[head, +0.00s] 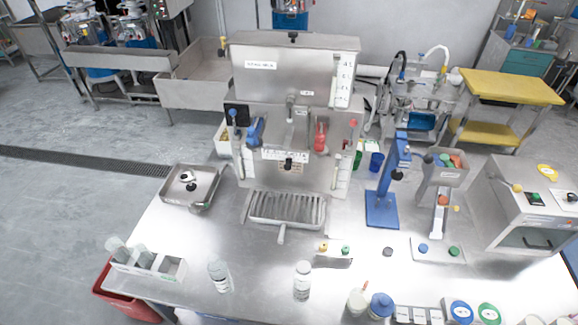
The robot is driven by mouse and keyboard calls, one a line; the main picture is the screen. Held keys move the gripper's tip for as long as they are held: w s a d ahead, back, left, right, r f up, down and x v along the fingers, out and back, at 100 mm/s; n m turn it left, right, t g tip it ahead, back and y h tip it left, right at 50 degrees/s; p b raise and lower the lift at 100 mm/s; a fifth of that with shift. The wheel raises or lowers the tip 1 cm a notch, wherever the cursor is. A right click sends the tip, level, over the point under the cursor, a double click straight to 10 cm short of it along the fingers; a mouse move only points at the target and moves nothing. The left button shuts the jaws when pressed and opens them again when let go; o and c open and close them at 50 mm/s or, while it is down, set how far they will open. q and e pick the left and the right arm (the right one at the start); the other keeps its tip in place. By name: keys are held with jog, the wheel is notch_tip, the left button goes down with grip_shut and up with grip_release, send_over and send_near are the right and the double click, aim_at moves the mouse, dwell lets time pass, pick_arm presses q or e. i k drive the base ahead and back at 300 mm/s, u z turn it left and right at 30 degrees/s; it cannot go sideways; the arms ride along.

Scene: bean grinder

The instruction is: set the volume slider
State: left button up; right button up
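A steel machine (290,120) stands upright at the back middle of the steel table. A white scale plate (343,85) with dark marks runs upright at the right of its upper box, with a narrow slider track beside it. Narrow upright strips also sit on the lower front, one at the right (337,172) and one at the left (240,158). I cannot tell which of these is the volume slider, and its setting is too small to read. Neither of my grippers is in view, and nothing touches the machine.
A slotted drip tray (285,208) juts out in front of the machine. Two clear bottles (303,280) (220,274) stand near the front. A blue stand (384,200) and a button plate (438,250) are at the right.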

aim_at(287, 167)
jog(key=k, duration=1.25)
jog(key=z, duration=0.5)
jog(key=i, duration=0.8)
jog(key=z, duration=0.2)
